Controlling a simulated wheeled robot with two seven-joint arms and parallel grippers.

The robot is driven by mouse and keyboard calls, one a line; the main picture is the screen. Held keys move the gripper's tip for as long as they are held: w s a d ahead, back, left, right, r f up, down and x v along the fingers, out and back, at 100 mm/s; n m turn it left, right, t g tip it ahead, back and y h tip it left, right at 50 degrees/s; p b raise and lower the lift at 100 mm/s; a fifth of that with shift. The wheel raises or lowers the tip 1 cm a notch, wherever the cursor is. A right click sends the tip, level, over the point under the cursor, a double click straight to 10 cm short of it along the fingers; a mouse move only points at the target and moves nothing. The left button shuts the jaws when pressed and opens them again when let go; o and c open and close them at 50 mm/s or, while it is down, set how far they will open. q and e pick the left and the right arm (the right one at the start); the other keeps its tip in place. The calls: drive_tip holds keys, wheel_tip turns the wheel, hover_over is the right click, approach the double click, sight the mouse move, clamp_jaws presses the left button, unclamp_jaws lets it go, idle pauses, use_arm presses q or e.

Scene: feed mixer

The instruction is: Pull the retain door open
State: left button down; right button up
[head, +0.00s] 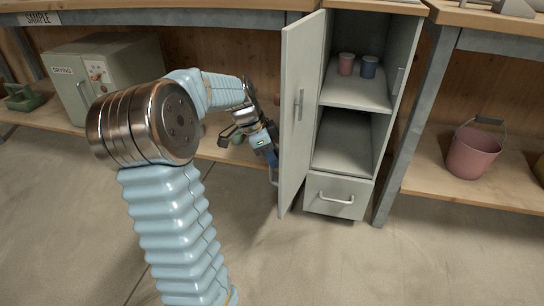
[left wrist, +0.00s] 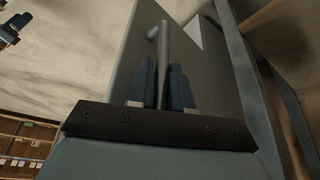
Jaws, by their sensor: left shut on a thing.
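The grey door (head: 291,150) of the tall cabinet stands swung out to the left, and the shelves behind it show. A vertical bar (head: 298,106) is on the door face turned to me. My left gripper (head: 270,155) is at the left side of the door, partly hidden by its own arm. In the left wrist view, its dark blue fingers (left wrist: 165,86) are shut around an upright bar handle (left wrist: 162,45) on a grey panel. A dark, partly cut-off piece (left wrist: 10,30) at the top left there looks like my right gripper; its jaws are unclear.
The cabinet holds a pink cup (head: 346,64) and a blue cup (head: 369,67) on its upper shelf. A drawer (head: 335,196) is below. A grey drying oven (head: 105,75) stands at left. A pink bucket (head: 474,152) is at right. Floor in front is clear.

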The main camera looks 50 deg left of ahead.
use_arm(q)
drive_tip(key=c, duration=1.1)
unclamp_jaws()
drive_tip(key=shift+w, duration=0.1)
drive_tip(key=shift+r, duration=0.1)
drive_tip(key=p+v, duration=0.3)
drive_tip(key=v, duration=1)
drive_tip(key=shift+s+r, duration=0.2)
drive_tip(key=shift+r, duration=0.1)
